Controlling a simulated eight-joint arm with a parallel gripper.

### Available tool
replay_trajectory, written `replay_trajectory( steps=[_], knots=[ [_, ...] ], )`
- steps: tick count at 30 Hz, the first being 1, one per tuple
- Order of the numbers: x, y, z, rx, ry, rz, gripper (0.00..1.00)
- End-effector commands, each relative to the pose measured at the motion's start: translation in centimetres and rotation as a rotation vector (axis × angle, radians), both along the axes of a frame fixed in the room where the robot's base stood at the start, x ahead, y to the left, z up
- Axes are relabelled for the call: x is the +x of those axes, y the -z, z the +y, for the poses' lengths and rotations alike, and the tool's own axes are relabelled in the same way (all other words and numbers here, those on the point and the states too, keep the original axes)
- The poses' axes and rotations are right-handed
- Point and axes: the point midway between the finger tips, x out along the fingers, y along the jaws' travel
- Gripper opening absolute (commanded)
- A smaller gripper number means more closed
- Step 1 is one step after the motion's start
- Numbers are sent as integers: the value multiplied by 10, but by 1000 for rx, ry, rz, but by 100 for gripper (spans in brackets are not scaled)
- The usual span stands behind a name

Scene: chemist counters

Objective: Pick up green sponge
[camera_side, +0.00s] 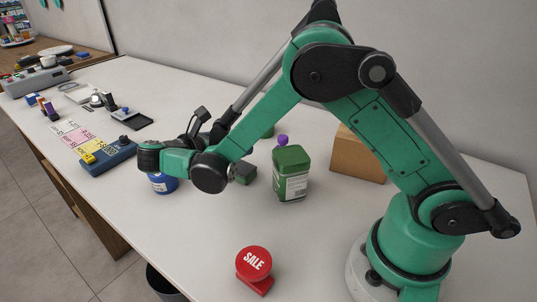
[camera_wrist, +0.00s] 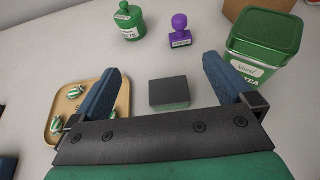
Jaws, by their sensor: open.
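The green sponge (camera_wrist: 169,104) is a small block with a dark grey top and a green side. In the wrist view it lies flat on the counter and appears between my fingers. It also shows in the side view (camera_side: 245,175), partly behind my arm and left of the green tea tin (camera_side: 291,175). My gripper (camera_wrist: 160,64) is open, with two blue fingers spread wide and nothing held. The sponge looks apart from both fingers; the height between them is hard to judge. In the side view my fingers are hidden or unclear.
The tea tin (camera_wrist: 264,45) stands close to my right finger. A tan tray (camera_wrist: 62,128) with striped sweets lies by my left finger. A purple stamp (camera_wrist: 180,33) and green jar (camera_wrist: 129,20) stand beyond. A blue container (camera_side: 163,184) and red SALE sign (camera_side: 254,264) stand on the counter.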

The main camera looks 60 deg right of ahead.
Motion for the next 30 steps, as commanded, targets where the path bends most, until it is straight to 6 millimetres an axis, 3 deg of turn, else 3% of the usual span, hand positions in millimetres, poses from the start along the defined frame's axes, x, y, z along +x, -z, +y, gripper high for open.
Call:
replay_trajectory(
  steps=[3,9,14,24,30],
  knots=[
    [0,34,0,0,1,0,100],
    [0,66,0,0,1,0,100],
    [0,74,-8,0,3,-1,100],
    [0,91,-48,0,3,0,100],
    [0,92,-53,0,1,0,100]
  ],
)
